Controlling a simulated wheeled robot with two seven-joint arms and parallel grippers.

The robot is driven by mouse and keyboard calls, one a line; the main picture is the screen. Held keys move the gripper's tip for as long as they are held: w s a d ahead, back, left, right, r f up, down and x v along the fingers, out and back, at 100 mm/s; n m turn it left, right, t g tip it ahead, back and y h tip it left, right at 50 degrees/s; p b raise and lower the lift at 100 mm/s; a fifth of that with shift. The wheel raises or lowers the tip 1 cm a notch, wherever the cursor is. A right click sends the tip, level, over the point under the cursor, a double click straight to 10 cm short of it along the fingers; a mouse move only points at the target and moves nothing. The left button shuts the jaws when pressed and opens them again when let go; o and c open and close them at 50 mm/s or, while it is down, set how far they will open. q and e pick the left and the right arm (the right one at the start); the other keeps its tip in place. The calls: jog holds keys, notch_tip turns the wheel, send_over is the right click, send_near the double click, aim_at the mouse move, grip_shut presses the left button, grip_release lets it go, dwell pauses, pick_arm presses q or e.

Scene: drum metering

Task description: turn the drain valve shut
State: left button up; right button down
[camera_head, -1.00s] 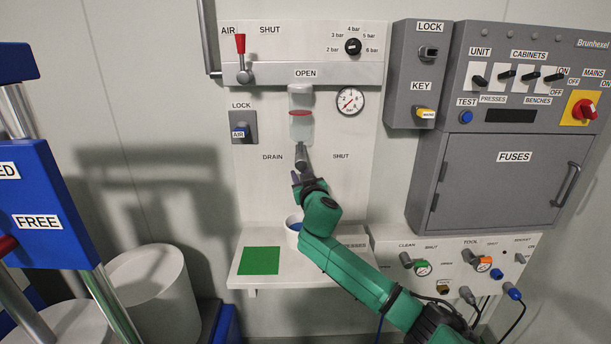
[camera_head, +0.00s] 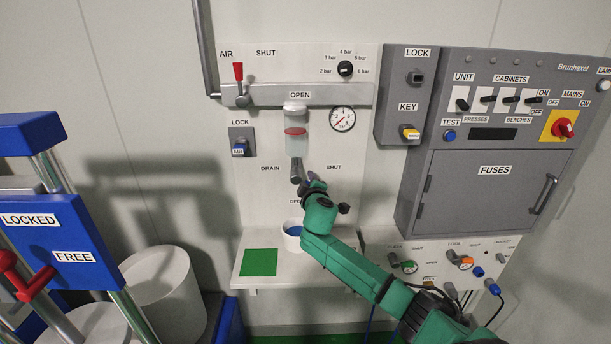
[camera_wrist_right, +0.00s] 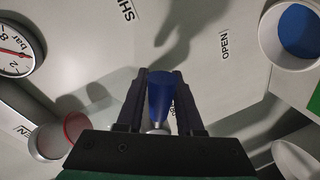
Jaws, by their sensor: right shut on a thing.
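The drain valve (camera_head: 297,172) is a grey body on the white panel, below a clear bowl (camera_head: 296,141) with a red ring. The labels SHUT (camera_head: 333,168) and OPEN (camera_head: 295,202) lie to its right and below it. My right gripper (camera_head: 313,181) is at the valve's lower right, between these labels. In the right wrist view its two dark fingers are shut on the blue valve handle (camera_wrist_right: 160,92). The handle points between OPEN (camera_wrist_right: 225,43) and SHUT (camera_wrist_right: 126,10). My left gripper is out of view.
A white cup with blue inside (camera_head: 292,232) stands on the shelf beneath my right gripper, near a green square (camera_head: 259,262). A pressure gauge (camera_head: 342,119) is above right. The grey fuse cabinet (camera_head: 485,190) is to the right. A blue stand (camera_head: 55,235) is at left.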

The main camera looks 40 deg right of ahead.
jog(key=shift+s+d+r+n+g+h+p, duration=0.15)
jog(key=shift+r+n+g+h+p, duration=0.25)
jog(key=shift+n+p, duration=0.7)
jog(key=shift+s+d+r+n+g+h+p, duration=0.1)
jog(key=shift+d+r+n+h+p, duration=0.1)
jog(key=shift+r+n+p, duration=0.6)
jog(key=shift+f+n, duration=0.3)
jog(key=shift+n, duration=0.1)
jog(key=c, duration=0.5)
grip_release()
jog(key=shift+c, duration=0.2)
jog(key=shift+a, duration=0.1)
